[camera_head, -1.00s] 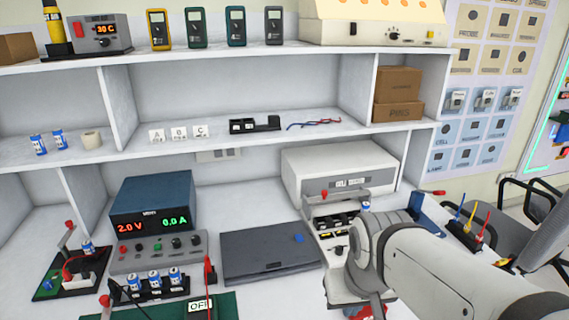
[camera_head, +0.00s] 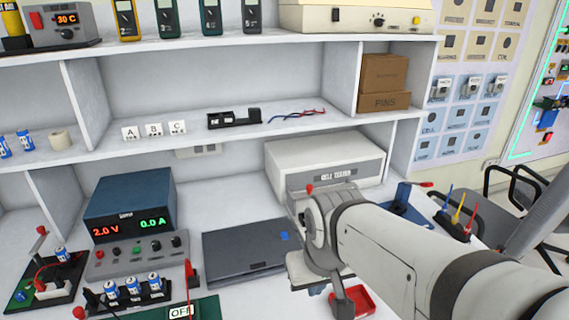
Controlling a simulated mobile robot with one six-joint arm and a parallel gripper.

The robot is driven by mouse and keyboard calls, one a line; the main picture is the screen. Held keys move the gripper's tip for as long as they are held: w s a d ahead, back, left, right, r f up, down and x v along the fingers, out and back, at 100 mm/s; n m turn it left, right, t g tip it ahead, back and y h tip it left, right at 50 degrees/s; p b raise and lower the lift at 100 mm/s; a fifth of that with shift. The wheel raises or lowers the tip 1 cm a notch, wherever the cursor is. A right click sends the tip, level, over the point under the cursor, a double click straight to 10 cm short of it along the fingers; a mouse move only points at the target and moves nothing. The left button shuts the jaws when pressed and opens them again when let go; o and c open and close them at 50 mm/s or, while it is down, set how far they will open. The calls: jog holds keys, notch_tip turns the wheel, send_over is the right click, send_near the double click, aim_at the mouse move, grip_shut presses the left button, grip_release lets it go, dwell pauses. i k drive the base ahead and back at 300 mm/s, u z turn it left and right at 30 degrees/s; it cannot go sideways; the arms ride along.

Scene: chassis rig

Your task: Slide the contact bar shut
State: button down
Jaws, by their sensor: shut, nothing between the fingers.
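The beige cell tester (camera_head: 325,155) stands on the bench right of centre. A red knob (camera_head: 310,188) shows at its front, just above my arm, and seems to belong to the contact bar. The rest of the bar and the tester's front slots are hidden behind my arm, so I cannot tell how far the bar is from shut. My arm comes in from the lower right and its wrist covers the tester's front.
A red tray (camera_head: 362,301) lies below my wrist. A closed dark laptop (camera_head: 235,252) and a power supply (camera_head: 130,205) reading 2.0 V and 0.0 A stand left. A blue holder (camera_head: 405,208) and coloured leads (camera_head: 457,215) are at right. The shelf overhangs the bench.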

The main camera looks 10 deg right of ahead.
aim_at(302, 194)
jog(key=z, duration=0.05)
jog(key=k, duration=0.85)
jog(key=u, duration=0.15)
jog(key=i, duration=1.35)
jog(key=z, duration=0.05)
